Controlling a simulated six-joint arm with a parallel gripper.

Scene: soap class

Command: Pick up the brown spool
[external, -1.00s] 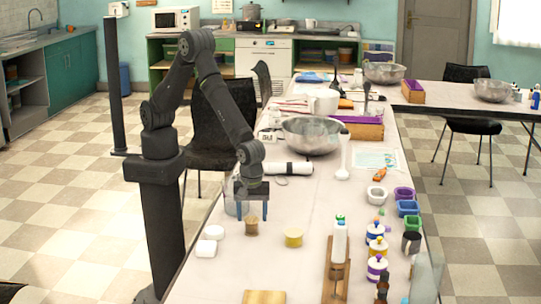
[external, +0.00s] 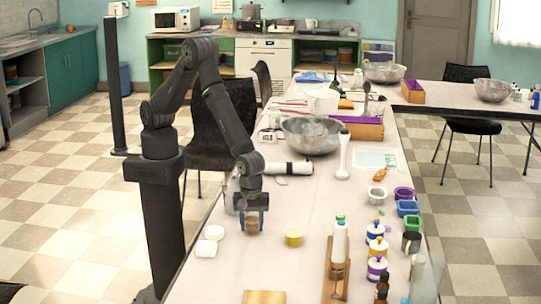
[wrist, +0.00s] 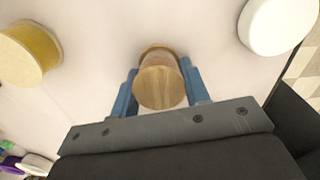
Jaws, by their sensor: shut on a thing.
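The brown spool (external: 251,226) stands upright at the near left part of the table. It looks like light wood with a round top, and it also shows in the wrist view (wrist: 160,87). My gripper (external: 252,220) points straight down over it. Its blue fingers sit on either side of the spool and are shut on it, as the wrist view shows (wrist: 160,92). The spool appears to be at table height; I cannot tell whether its base touches the table.
A yellow round piece (external: 294,237) stands to the right of the spool. White round pieces (external: 206,248) lie to its left. A wooden block (external: 264,297) is nearer the camera. A wooden rack with a white bottle (external: 340,243) stands further right. A metal bowl (external: 312,136) is behind.

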